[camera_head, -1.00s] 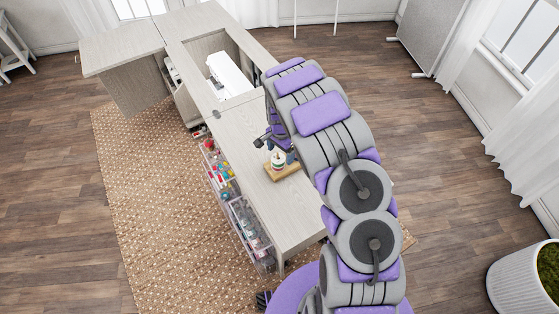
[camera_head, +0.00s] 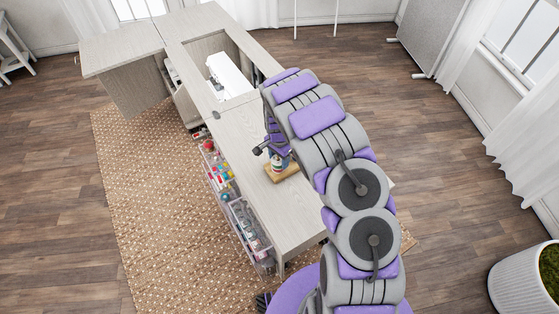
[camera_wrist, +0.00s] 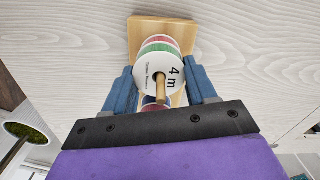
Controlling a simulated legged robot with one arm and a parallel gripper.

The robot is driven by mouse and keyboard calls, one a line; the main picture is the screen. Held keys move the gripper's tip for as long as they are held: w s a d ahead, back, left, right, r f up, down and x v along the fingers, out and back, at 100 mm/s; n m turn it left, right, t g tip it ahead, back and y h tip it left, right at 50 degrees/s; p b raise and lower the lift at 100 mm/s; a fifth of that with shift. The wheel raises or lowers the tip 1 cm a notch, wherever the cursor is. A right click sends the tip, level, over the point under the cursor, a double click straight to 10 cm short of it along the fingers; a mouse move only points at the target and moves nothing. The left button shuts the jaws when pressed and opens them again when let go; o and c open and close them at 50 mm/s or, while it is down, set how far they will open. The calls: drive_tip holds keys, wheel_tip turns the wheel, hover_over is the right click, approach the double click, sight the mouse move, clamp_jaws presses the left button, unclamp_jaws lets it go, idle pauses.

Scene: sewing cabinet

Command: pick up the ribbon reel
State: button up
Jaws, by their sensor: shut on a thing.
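The ribbon reel (camera_wrist: 157,72) is a white-faced spool marked "4 m", with green and red bands behind its face. In the wrist view it sits between the two blue fingers of my gripper (camera_wrist: 160,92), and my gripper is shut on it. A thin wooden peg (camera_wrist: 160,88) stands out through its middle. The wooden base (camera_wrist: 180,32) lies on the table behind the reel. In the head view my gripper (camera_head: 275,150) is over the base, and the reel (camera_head: 279,165) shows only partly below it. I cannot tell whether the reel is clear of the base.
The pale wooden sewing table (camera_head: 240,142) has a white sewing machine (camera_head: 230,76) in its recess. Clear bins (camera_head: 248,228) with colourful supplies hang along its left side. The tabletop between base and machine is mostly clear. A woven rug (camera_head: 160,200) lies left.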

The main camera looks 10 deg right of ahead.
drive_tip(key=shift+a, duration=0.5)
drive_tip(key=shift+c, duration=1)
drive_tip(key=shift+d+r, duration=0.25)
drive_tip(key=shift+r, duration=0.25)
wheel_tip(320, 180, up, 9)
drive_tip(key=shift+a+p, duration=0.1)
drive_tip(key=shift+p, duration=0.6)
